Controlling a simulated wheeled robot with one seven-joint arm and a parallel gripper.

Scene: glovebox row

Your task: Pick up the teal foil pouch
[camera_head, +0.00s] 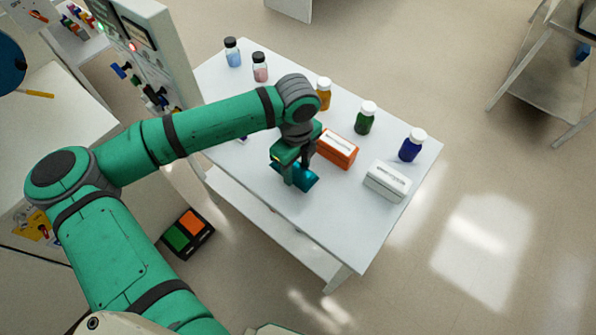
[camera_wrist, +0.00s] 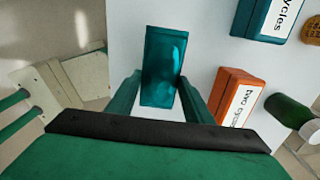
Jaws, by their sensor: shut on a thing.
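The teal foil pouch (camera_head: 301,177) is at my gripper (camera_head: 296,167), over the front part of the white table (camera_head: 330,215). In the wrist view the shiny teal pouch (camera_wrist: 163,66) sits between the two fingers of my gripper (camera_wrist: 160,92), which are shut on its near part. Its far part sticks out beyond the fingertips. I cannot tell whether the pouch touches the table or hangs just above it.
An orange box (camera_head: 337,148) stands right beside my gripper, and a white box (camera_head: 387,181) farther right. Bottles line the back: light blue (camera_head: 233,54), pink (camera_head: 260,70), amber (camera_head: 324,95), green (camera_head: 366,120), dark blue (camera_head: 411,147). The front right tabletop is clear.

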